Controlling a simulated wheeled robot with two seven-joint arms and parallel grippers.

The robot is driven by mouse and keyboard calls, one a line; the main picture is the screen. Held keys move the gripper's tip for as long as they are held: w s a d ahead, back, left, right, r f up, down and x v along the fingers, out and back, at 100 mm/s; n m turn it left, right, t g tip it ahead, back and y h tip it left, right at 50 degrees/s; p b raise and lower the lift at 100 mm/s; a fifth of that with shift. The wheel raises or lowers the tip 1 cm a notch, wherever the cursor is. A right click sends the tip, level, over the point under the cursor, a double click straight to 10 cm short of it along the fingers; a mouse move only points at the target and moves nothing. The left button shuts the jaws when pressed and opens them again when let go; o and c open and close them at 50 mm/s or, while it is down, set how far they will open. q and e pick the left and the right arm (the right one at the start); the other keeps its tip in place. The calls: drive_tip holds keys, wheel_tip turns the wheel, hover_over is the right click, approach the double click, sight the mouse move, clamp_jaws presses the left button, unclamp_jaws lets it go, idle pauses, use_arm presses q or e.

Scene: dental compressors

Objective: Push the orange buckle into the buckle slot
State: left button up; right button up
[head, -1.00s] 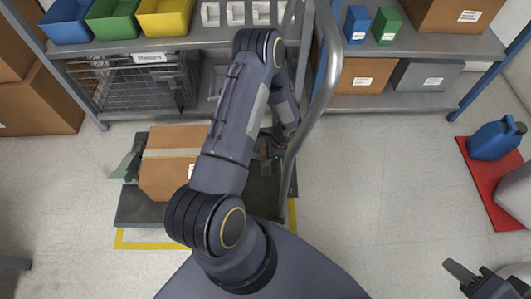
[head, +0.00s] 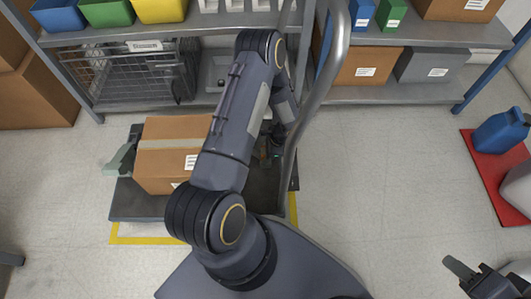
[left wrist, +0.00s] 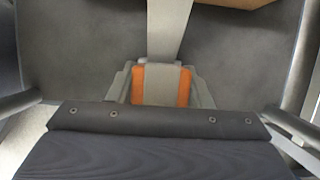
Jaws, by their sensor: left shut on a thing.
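The orange buckle (left wrist: 184,87) shows in the left wrist view as two orange sides with a grey middle, on the end of a pale strap (left wrist: 165,35). My left gripper (left wrist: 160,88) is shut on it, with pale grey fingers at both sides. In the head view my left gripper (head: 273,150) is low beside the right side of the strapped cardboard box (head: 172,165), partly hidden by my arm. The buckle slot cannot be made out; my gripper hides the area below the buckle. My right gripper (head: 475,277) is at the lower right, cut off by the frame edge, far from the box.
The box stands on a dark platform (head: 140,207) with a curved metal handle (head: 318,85) on its right. A pale grey bracket (head: 120,160) stands left of the box. Shelves (head: 410,95) line the back. A blue can (head: 500,133) stands on a red mat. The floor right of the platform is clear.

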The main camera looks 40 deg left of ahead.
use_arm(q)
drive_tip(key=o, duration=1.1)
drive_tip(key=p+v, duration=0.3)
drive_tip(key=v, duration=0.5)
